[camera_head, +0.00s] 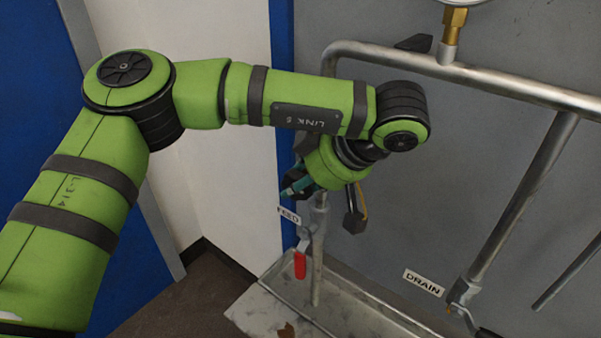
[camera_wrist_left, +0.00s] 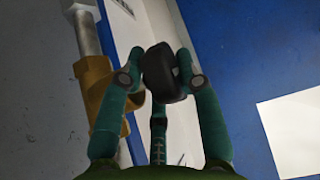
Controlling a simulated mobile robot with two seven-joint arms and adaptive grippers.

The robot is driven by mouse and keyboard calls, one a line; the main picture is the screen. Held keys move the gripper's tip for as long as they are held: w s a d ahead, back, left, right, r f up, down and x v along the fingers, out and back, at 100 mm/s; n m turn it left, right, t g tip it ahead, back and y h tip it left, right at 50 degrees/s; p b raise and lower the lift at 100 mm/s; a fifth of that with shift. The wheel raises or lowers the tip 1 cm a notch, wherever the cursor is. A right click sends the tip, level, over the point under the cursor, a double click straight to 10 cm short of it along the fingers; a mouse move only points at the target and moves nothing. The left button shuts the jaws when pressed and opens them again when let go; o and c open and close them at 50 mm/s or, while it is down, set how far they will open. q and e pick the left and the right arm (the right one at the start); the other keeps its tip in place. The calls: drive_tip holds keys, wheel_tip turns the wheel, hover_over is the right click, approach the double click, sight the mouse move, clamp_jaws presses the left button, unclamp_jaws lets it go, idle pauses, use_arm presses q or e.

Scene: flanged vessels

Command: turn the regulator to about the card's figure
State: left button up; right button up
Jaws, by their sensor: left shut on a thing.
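In the left wrist view the regulator shows as a brass body (camera_wrist_left: 98,88) on a grey pipe, with a dark, rounded knob (camera_wrist_left: 160,72) beside it. My left gripper (camera_wrist_left: 160,80) has its teal fingers around the knob and is shut on it. In the head view my left gripper (camera_head: 297,184) is by the upright pipe, mostly behind my own wrist, which hides the regulator's body and knob. A plain white sheet (camera_wrist_left: 296,132) shows at the right of the wrist view; I cannot read any figure on it. My right gripper is not in view.
Below my gripper are a FEED label (camera_head: 289,215) and a red valve handle (camera_head: 300,264). A grey pipe (camera_head: 480,78) crosses above, with a cut-off gauge (camera_head: 464,1) on a brass fitting. A DRAIN label (camera_head: 424,283) and a metal tray (camera_head: 262,308) are lower down.

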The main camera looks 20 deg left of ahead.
use_arm(q)
drive_tip(key=t+y, duration=0.1)
drive_tip(key=y, duration=0.1)
drive_tip(key=shift+d+y, duration=0.15)
drive_tip(key=shift+y, duration=0.25)
drive_tip(key=shift+f+t+y, duration=0.1)
drive_tip(key=shift+t+y, duration=0.2)
drive_tip(key=shift+y, duration=0.4)
drive_tip(key=shift+f+t+y, duration=0.15)
drive_tip(key=shift+t+y, duration=0.25)
drive_tip(key=shift+y, duration=0.8)
drive_tip(key=shift+t+y+b, duration=0.5)
drive_tip(key=shift+y+b, duration=0.4)
drive_tip(key=shift+y, duration=0.5)
drive_tip(key=o, duration=1.2)
drive_tip(key=shift+c, duration=0.2)
